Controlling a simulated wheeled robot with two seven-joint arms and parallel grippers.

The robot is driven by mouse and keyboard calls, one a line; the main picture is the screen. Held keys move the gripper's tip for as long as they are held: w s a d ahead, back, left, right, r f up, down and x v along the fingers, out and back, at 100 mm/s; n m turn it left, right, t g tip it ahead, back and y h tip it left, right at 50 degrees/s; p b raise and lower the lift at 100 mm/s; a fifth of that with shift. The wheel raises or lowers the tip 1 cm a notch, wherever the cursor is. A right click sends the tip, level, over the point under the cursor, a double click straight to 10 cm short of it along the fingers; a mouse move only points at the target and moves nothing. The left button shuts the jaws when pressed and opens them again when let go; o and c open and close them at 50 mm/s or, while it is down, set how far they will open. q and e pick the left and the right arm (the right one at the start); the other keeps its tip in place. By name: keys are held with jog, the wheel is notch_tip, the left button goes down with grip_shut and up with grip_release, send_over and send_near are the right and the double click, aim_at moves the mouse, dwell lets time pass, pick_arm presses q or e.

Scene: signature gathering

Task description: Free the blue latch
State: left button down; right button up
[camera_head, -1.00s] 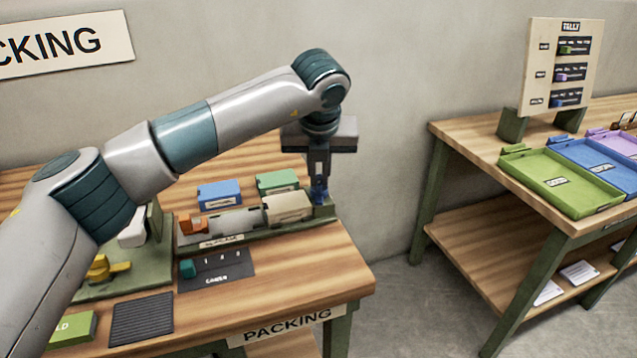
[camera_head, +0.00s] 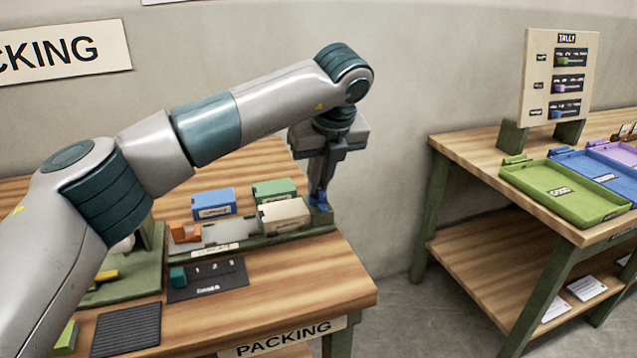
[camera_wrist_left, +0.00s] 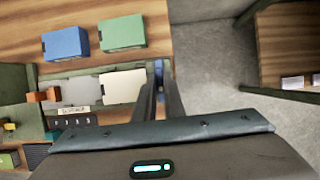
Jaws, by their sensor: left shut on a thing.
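The blue latch (camera_head: 320,200) is at the right end of the green fixture (camera_head: 262,243) on the packing table. In the left wrist view, a bit of blue latch (camera_wrist_left: 158,66) shows at the fingertips, right of a cream box (camera_wrist_left: 122,86). The fingers hide much of the latch. My right gripper is in neither view.
A blue box (camera_head: 213,203) and a green box (camera_head: 274,190) stand behind. A dark slider panel (camera_head: 207,280) lies in front. A floor gap separates the table from the tray table (camera_head: 470,160).

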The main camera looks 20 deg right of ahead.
pick_arm(q)
jog(key=shift+w+r, duration=0.1)
jog(key=shift+r, duration=0.1)
jog(key=c, duration=1.8)
grip_release()
jog(key=shift+f, duration=0.1)
jog(key=shift+c, duration=0.2)
jog(key=v, duration=1.7)
jog(key=shift+s+b, duration=0.2)
jog(key=shift+b, duration=0.15)
